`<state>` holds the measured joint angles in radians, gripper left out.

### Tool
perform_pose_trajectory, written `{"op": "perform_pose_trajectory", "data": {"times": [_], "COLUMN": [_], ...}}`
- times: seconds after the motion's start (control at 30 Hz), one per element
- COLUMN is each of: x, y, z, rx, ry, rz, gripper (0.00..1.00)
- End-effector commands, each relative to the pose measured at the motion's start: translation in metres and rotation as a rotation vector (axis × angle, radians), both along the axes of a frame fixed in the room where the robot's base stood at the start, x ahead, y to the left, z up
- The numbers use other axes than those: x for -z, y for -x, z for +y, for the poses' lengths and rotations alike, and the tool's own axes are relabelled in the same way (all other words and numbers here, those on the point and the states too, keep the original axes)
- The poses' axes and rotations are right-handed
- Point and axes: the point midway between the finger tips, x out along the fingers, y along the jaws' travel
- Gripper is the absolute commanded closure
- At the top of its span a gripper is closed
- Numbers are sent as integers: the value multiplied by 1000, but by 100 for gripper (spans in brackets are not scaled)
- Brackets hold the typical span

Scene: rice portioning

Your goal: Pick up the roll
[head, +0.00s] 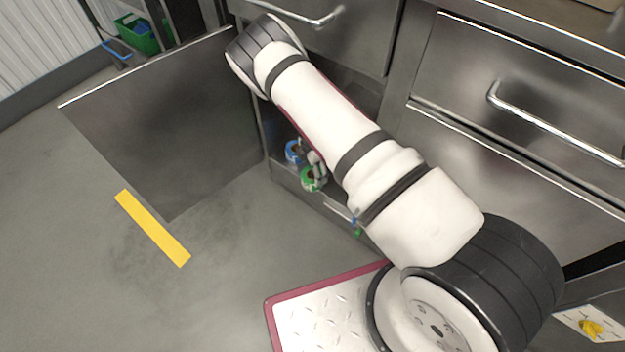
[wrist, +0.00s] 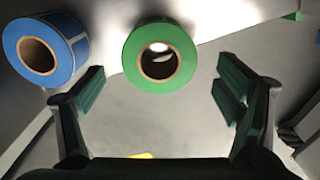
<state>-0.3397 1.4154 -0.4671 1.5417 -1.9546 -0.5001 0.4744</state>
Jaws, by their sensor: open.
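A green roll (wrist: 133,50) with a brown core lies on a pale shelf in the wrist view, ahead of my gripper and between the lines of its fingers. A blue roll (wrist: 72,47) with white label parts lies to its left. My gripper (wrist: 158,88) is open and empty, its two dark green fingers wide apart, and nothing is between the pads. In the head view the green roll (head: 308,181) and the blue roll (head: 293,152) sit at the front of a low cabinet. My arm covers part of the cabinet opening, and my gripper is mostly hidden there.
The open cabinet door (head: 165,120) stands to the left. Steel drawers (head: 530,95) with bar handles are at the right. A yellow strip (head: 152,228) marks the floor, which is clear there. A green crate (head: 137,34) is at the back left.

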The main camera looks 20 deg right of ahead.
Motion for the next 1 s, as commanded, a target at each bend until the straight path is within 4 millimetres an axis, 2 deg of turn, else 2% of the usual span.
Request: {"op": "perform_pose_trajectory", "data": {"times": [0.33,0.6,0.67,0.8,0.87,1.0], "x": [44,47,47,47,47,47], "y": [-1,-1,-1,-1,-1,-1], "z": [0,1,1,1,1,1], "rx": [0,0,0,0,0,0], "ry": [-1,0,0,0,0,0], "rz": [2,1,1,1,1,1], "gripper": [15,15,26,58,70,70]}}
